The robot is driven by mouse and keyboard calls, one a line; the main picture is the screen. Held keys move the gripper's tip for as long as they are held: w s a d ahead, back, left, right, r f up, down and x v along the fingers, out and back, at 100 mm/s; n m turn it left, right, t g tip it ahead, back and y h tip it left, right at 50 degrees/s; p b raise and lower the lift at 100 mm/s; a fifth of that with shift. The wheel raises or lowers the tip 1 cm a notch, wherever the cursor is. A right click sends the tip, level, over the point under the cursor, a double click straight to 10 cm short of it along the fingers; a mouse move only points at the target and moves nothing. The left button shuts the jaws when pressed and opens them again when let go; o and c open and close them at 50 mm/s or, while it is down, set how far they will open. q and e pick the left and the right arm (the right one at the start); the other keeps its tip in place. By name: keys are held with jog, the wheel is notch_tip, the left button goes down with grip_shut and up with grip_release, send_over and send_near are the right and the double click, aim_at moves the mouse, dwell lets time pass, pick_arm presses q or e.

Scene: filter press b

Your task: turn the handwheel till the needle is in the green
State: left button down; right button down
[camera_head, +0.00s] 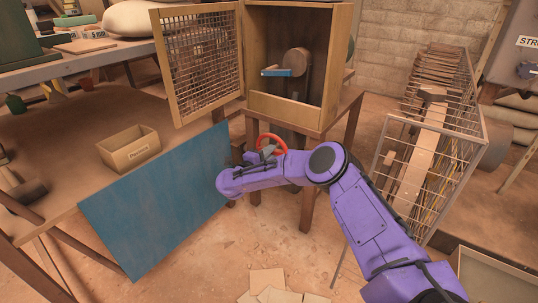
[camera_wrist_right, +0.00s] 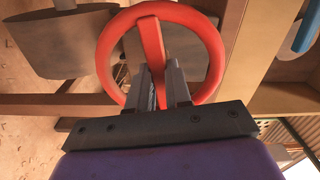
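The red handwheel (camera_head: 271,144) is below the open wooden cabinet in the head view, partly hidden by my right gripper (camera_head: 268,150). In the right wrist view the wheel's red rim (camera_wrist_right: 216,55) arches over my right gripper (camera_wrist_right: 163,70). A red spoke runs down between the two grey fingers. The fingers are close together on either side of the spoke and appear shut on it. No gauge, needle or green zone can be made out in either view. My left gripper is out of view.
The wooden cabinet (camera_head: 343,70) stands above the wheel, its mesh door (camera_head: 239,50) swung open to the left. A blue panel (camera_head: 160,205) leans at the bench's front edge. A wire rack (camera_head: 480,131) stands right of my arm. Loose tiles (camera_head: 267,281) lie on the floor.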

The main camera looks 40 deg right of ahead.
dwell(0.4)
pick_arm(q)
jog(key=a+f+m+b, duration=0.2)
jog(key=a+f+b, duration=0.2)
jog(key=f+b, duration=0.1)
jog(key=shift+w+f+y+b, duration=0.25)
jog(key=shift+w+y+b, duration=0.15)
jog(key=shift+b, duration=0.1)
pick_arm(e)
jog(key=shift+a+f+m, duration=0.1)
jog(key=shift+a+m, duration=0.05)
jog(key=shift+m, duration=8.75)
jog(key=c, duration=1)
grip_release()
jog(key=shift+c, duration=0.2)
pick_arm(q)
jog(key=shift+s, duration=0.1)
